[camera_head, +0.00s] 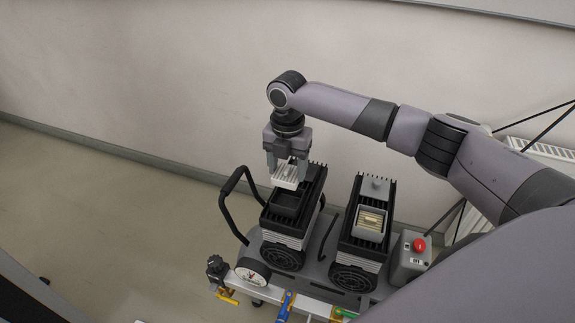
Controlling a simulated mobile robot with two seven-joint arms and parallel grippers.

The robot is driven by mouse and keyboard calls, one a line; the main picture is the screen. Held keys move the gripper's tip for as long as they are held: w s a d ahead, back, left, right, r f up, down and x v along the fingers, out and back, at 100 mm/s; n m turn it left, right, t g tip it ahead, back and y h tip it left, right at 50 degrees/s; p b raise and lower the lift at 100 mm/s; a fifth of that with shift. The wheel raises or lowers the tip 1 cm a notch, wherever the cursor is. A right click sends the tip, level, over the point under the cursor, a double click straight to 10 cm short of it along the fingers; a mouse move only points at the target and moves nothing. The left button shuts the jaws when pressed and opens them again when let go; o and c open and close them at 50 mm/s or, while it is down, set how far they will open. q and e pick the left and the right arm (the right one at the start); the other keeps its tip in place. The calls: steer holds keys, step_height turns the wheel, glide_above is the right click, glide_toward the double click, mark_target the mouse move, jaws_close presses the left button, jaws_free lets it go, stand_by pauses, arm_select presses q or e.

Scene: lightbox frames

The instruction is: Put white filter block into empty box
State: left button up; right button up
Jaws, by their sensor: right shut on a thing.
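My right gripper (286,168) reaches in from the right and points down. It is shut on the white filter block (286,179), a pale ribbed piece held between its fingers. The block is above the left black box (284,207), near its back left part. This box has a dark open recess in its top and looks empty; the block hides part of it. I cannot tell how large the gap between block and box is. My left gripper is not in view.
The right black box (352,246) holds a light framed insert (370,221). A grey control box with a red button (419,244) stands beside it. A black curved handle (224,204) rises at the left. A round gauge (252,272) sits in front. The wall is close behind.

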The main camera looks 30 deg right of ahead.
steer(key=shift+r+p, duration=0.1)
steer(key=shift+p, duration=0.45)
steer(key=shift+f+b, duration=1)
steer(key=shift+f, duration=1.85)
steer(key=shift+p, duration=0.7)
steer(key=shift+f+b, duration=0.45)
steer(key=shift+f, duration=0.4)
steer(key=o, duration=1.1)
